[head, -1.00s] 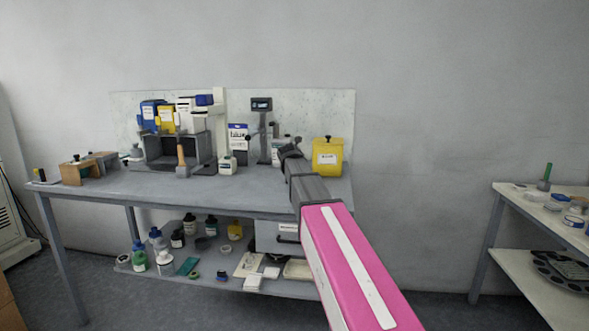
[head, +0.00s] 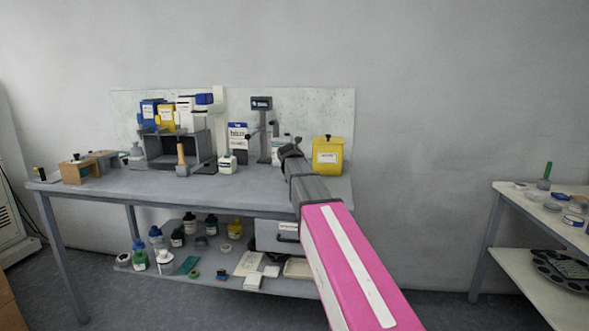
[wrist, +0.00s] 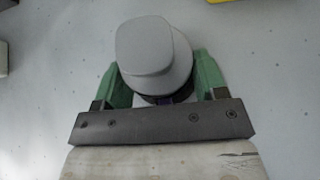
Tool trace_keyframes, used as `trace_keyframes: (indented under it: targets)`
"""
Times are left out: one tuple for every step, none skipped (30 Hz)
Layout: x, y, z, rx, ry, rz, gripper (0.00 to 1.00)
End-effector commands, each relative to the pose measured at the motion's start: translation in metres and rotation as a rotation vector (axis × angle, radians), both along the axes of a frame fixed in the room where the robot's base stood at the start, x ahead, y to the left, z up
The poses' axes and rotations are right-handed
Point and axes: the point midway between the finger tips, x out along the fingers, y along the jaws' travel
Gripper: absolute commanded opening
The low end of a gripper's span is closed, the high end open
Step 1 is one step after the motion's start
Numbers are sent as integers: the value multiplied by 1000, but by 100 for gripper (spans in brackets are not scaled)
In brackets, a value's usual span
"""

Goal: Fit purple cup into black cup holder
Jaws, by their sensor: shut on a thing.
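In the wrist view, the two green fingers of my gripper (wrist: 158,88) are closed on either side of a grey rounded piece (wrist: 153,50). A dark band and a thin sliver of purple show at its lower edge, so I take it for the purple cup, though most of its body is hidden. In the head view, my gripper (head: 290,150) is over the right part of the workbench, left of a yellow container. I cannot make out the held piece there. I cannot pick out the black cup holder for certain in either view.
The yellow container (head: 327,156) stands right of my gripper. A display on a post (head: 262,104) and a white bottle (head: 227,164) stand to its left. A dark open-fronted machine (head: 175,148) is further left. The workbench's (head: 235,184) front middle is clear.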

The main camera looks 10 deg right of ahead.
Motion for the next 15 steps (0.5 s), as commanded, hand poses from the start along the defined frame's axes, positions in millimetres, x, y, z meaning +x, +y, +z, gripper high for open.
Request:
trace_keyframes:
  targets:
    - [0, 0, -1, 0, -1, 0, 43]
    - [0, 0, -2, 0, -1, 0, 43]
    - [0, 0, -2, 0, -1, 0, 43]
    - [0, 0, -3, 0, -1, 0, 43]
    - [0, 0, -4, 0, -1, 0, 43]
    - [0, 0, -5, 0, -1, 0, 43]
    - [0, 0, -5, 0, -1, 0, 43]
    - [0, 0, -6, 0, -1, 0, 43]
    - [0, 0, -7, 0, 0, 0, 43]
    - [0, 0, -8, 0, 0, 0, 43]
    - [0, 0, -8, 0, 0, 0, 43]
    - [0, 0, -9, 0, 0, 0, 43]
    - [0, 0, -9, 0, -1, 0, 43]
    - [0, 0, -9, 0, -1, 0, 43]
    - [0, 0, -10, 0, -1, 0, 43]
